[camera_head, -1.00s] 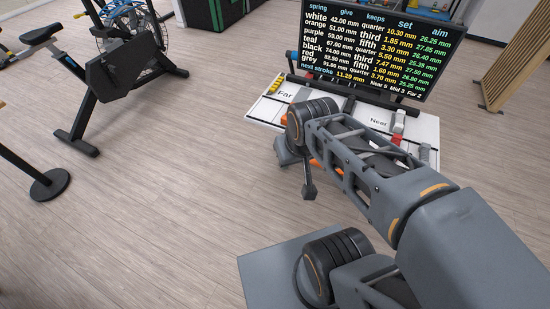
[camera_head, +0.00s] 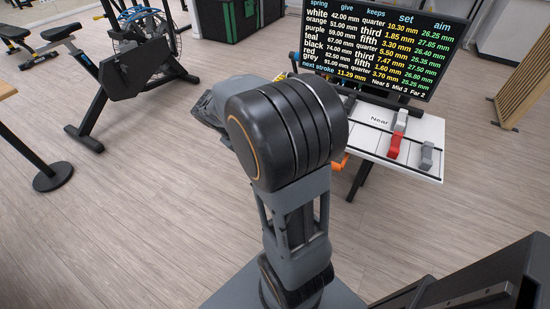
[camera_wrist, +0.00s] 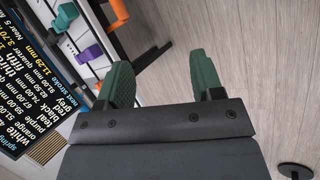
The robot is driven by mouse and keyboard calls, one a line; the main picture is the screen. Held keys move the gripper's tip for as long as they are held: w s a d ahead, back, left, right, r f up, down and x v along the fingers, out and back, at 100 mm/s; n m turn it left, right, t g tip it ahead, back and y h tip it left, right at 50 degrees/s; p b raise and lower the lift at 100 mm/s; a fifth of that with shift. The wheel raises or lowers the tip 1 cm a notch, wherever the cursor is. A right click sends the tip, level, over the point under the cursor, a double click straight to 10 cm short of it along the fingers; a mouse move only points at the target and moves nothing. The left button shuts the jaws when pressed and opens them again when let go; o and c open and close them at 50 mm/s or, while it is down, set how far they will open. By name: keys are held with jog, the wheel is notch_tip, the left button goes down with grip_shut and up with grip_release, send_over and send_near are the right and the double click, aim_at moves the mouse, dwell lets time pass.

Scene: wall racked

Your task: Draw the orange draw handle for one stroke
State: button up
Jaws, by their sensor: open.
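An orange handle (camera_wrist: 153,57) shows in the wrist view, sticking out past the edge of the bench board over the floor. In the head view an orange part (camera_head: 341,163) shows at the board's front edge, partly hidden by my arm. My gripper (camera_wrist: 163,80) has two green fingers spread apart with nothing between them. My gripper is hidden behind my arm in the head view.
The bench board (camera_head: 378,161) carries red (camera_head: 393,146) and grey (camera_head: 427,155) sliders; teal (camera_wrist: 65,17) and purple (camera_wrist: 89,53) ones show in the wrist view. A text screen (camera_head: 385,45) stands behind. An exercise bike (camera_head: 130,70) stands left. Floor between is clear.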

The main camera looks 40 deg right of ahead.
jog(key=w+d+f+g+h+b, duration=0.2)
jog(key=d+f+g+h+b, duration=0.25)
jog(key=d+f, duration=0.65)
jog(key=shift+y, duration=0.35)
jog(key=x, duration=0.4)
jog(key=b+x, duration=0.1)
jog(key=x, duration=0.8)
jog(key=shift+w+d+r+b, duration=0.15)
jog(key=shift+d+b, duration=0.15)
jog(key=shift+d, duration=0.3)
jog(key=c, duration=1.1)
